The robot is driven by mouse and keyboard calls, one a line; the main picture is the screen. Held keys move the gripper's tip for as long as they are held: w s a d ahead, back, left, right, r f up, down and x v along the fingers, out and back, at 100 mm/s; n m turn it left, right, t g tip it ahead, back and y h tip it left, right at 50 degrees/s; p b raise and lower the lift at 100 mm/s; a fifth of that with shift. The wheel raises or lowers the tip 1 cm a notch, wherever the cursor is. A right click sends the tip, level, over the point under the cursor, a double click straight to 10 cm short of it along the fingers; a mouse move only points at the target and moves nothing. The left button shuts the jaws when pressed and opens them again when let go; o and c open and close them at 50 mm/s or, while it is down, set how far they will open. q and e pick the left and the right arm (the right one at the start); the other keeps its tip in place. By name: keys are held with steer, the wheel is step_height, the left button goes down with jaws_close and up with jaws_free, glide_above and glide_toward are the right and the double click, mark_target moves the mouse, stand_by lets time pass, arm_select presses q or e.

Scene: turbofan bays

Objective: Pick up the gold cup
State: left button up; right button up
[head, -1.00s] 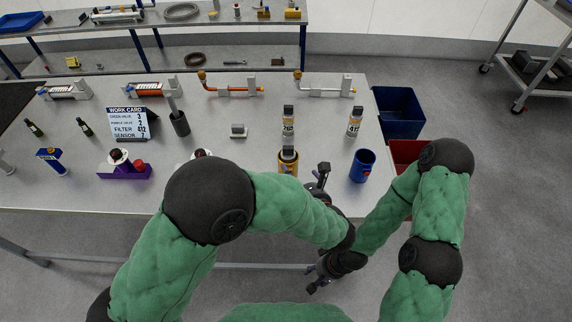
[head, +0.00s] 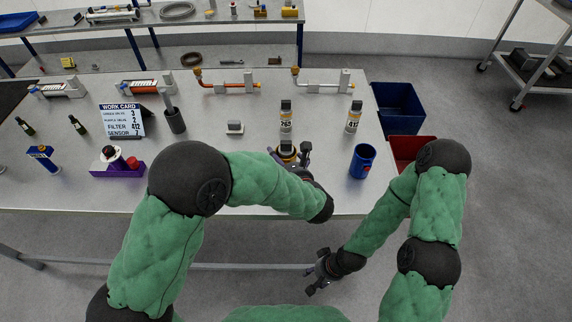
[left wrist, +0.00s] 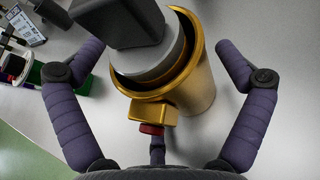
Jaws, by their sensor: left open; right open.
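The gold cup (left wrist: 202,85) stands on the table near its front edge, with a grey, dark-topped part (left wrist: 130,25) sitting inside it. A gold block with a red piece is on the cup's near side. In the head view the cup (head: 287,149) is mostly hidden by my left gripper (head: 289,152). My left gripper is open, with one finger on each side of the cup; the left wrist view shows gaps between fingers and cup wall. My right gripper (head: 321,271) is open and empty, low in front of the table edge.
A blue cup (head: 362,161) stands right of the gold cup. Two labelled bottles (head: 286,117) (head: 354,117) stand behind. Blue (head: 399,105) and red (head: 405,148) bins stand beyond the table's right edge.

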arm_select(q)
steer(key=c, duration=1.2)
steer(key=shift+r, duration=0.1)
